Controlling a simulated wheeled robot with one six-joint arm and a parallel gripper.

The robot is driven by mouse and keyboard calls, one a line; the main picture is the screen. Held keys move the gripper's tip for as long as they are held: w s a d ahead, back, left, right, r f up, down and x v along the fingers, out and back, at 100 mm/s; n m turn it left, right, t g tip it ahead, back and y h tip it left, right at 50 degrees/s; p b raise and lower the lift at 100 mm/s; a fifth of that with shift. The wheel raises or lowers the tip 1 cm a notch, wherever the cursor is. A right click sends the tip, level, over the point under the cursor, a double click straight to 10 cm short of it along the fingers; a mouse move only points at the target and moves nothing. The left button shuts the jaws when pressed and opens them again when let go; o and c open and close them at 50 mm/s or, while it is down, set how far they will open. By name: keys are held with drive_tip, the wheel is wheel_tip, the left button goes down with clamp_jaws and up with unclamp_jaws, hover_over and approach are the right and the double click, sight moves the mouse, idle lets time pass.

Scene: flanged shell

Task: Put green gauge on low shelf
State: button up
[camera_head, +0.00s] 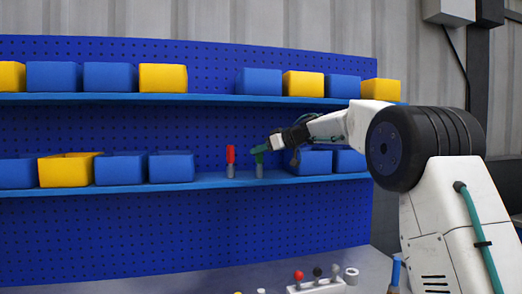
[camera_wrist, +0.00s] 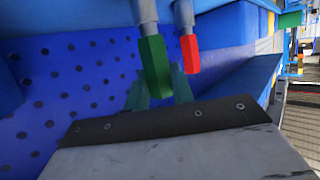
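The green gauge (camera_head: 259,159) has a green handle on top and a grey lower part, and it appears upright on the low shelf (camera_head: 210,182). My gripper (camera_head: 266,148) reaches in from the right at the handle. In the wrist view the picture is upside down, and the green gauge (camera_wrist: 154,66) lies between the two teal fingers of my gripper (camera_wrist: 160,90). The fingers lie close to both sides of the handle; whether they press on it I cannot tell. A red gauge (camera_head: 230,160) stands to its left on the same shelf, apart from it.
Blue bins (camera_head: 171,167) and a yellow bin (camera_head: 68,170) fill the low shelf's left part. A blue bin (camera_head: 313,162) stands close to the right of the gauge. An upper shelf (camera_head: 210,98) with bins runs above. A rack (camera_head: 316,286) with several knobbed pieces sits on the bench below.

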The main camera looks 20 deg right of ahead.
drive_tip(key=o, duration=0.4)
drive_tip(key=shift+c, duration=0.2)
drive_tip(key=shift+r, duration=0.2)
drive_tip(key=v, duration=1.2)
